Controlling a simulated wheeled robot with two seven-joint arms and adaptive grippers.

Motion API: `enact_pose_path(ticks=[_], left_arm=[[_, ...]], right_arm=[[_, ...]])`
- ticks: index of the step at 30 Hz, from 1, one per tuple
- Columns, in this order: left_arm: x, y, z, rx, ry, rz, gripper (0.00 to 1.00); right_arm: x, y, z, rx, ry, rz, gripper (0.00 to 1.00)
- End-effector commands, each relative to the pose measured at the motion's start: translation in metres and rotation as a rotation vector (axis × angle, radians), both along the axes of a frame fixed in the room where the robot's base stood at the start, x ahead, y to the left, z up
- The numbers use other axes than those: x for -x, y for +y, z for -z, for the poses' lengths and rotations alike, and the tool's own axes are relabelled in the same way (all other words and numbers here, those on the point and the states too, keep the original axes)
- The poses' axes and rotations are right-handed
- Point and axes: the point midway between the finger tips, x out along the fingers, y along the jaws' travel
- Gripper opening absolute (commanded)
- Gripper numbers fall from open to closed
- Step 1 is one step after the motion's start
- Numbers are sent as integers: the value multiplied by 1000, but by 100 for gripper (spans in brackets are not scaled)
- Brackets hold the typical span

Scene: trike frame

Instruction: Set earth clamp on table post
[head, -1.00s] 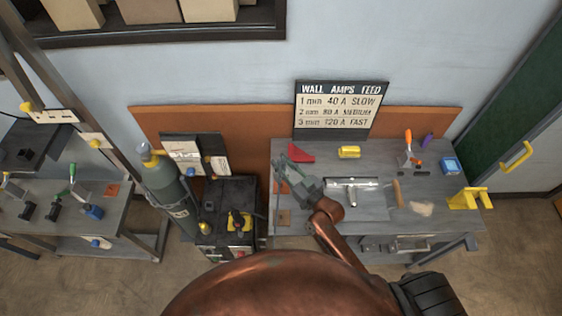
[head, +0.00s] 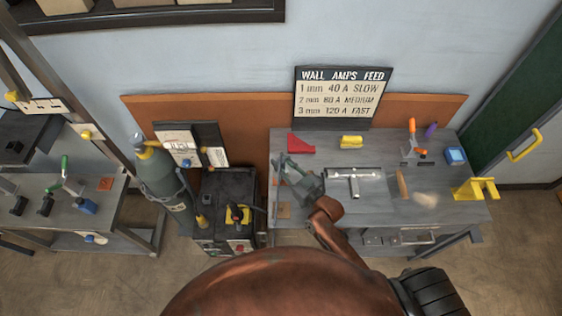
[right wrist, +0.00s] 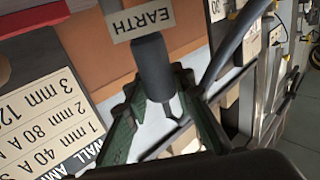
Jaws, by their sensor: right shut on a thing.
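My right gripper (head: 287,167) is over the left part of the grey work table (head: 345,208). In the right wrist view its green-and-dark fingers (right wrist: 165,115) are shut around the lower end of a dark grey cylindrical piece (right wrist: 152,65), which looks like the earth clamp. A tan EARTH label (right wrist: 140,20) shows upside down by the far end of that piece. A tan square (head: 284,211) lies at the table's left front. I cannot pick out the table post clearly, nor tell whether the clamp touches it. My left gripper is out of view.
A metal T-shaped workpiece (head: 354,182) lies right of the gripper. A red wedge (head: 300,143) and yellow block (head: 351,141) lie behind. A WALL AMPS FEED sign (head: 341,97) stands at the back. A dark machine (head: 225,205) and gas cylinder (head: 165,185) stand left. A dark cable (right wrist: 235,45) passes beside the fingers.

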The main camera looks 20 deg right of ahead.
Motion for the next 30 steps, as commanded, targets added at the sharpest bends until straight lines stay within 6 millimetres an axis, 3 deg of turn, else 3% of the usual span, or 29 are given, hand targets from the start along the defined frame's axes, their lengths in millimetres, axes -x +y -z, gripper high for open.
enact_pose_path(ticks=[20, 21, 30], left_arm=[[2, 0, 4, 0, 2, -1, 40], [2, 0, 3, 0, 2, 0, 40], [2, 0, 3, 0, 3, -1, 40]], right_arm=[[0, 0, 6, 1, -4, 0, 0], [0, 0, 5, 1, -4, 0, 26], [0, 0, 6, 1, -1, 0, 43]])
